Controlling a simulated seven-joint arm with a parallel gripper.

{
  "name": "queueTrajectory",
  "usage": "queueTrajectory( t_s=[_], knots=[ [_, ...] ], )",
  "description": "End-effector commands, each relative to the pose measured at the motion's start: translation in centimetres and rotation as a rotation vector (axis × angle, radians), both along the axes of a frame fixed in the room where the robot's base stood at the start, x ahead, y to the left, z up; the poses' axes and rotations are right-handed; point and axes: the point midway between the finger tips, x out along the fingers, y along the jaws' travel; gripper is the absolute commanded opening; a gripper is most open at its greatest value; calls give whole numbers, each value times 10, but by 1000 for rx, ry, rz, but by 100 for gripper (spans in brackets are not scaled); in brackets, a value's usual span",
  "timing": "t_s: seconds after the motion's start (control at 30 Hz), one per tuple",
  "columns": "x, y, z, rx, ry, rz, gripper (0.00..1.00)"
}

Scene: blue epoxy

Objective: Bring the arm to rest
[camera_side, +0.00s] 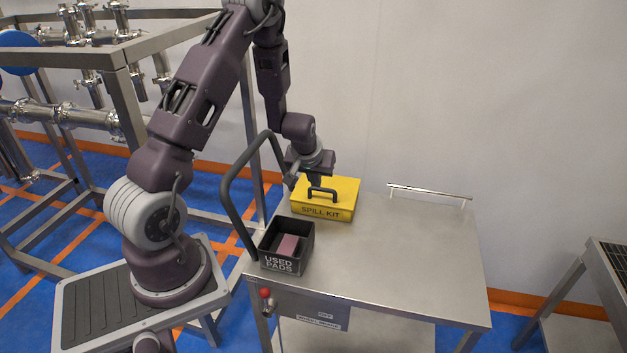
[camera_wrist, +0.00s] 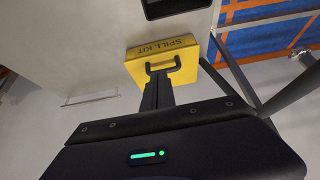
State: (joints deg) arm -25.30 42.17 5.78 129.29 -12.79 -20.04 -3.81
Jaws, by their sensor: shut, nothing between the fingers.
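My gripper (camera_side: 315,181) is shut and empty. In the side view it is above the back of the yellow spill kit box (camera_side: 343,208), close to the box's black handle (camera_side: 322,193). Whether the fingertips touch the lid or handle I cannot tell. In the wrist view, the shut fingers (camera_wrist: 157,84) overlap the yellow box (camera_wrist: 186,68), just by its handle (camera_wrist: 162,64). The box is closed and upright on the steel table (camera_side: 410,245).
A rail (camera_side: 428,191) runs along the back edge. The table's right side is clear. A steel pipe frame (camera_side: 122,100) stands behind my arm.

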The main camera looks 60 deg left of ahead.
Motion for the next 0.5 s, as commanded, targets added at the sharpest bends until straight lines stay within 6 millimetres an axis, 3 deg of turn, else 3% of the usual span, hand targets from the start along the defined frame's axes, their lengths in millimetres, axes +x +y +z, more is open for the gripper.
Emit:
queueTrajectory(
  t_s=[0.13, 0.27, 0.37, 0.43, 0.5],
  knots=[
    [-13, -13, 13, 0, 0, -1, 0],
    [-13, -28, 32, -10, -11, -27, 0],
    [-9, -70, 85, -46, -40, -131, 0],
    [-20, -113, 134, -72, -52, -245, 0],
    [-45, -155, 175, -89, -53, -366, 0]
  ],
)
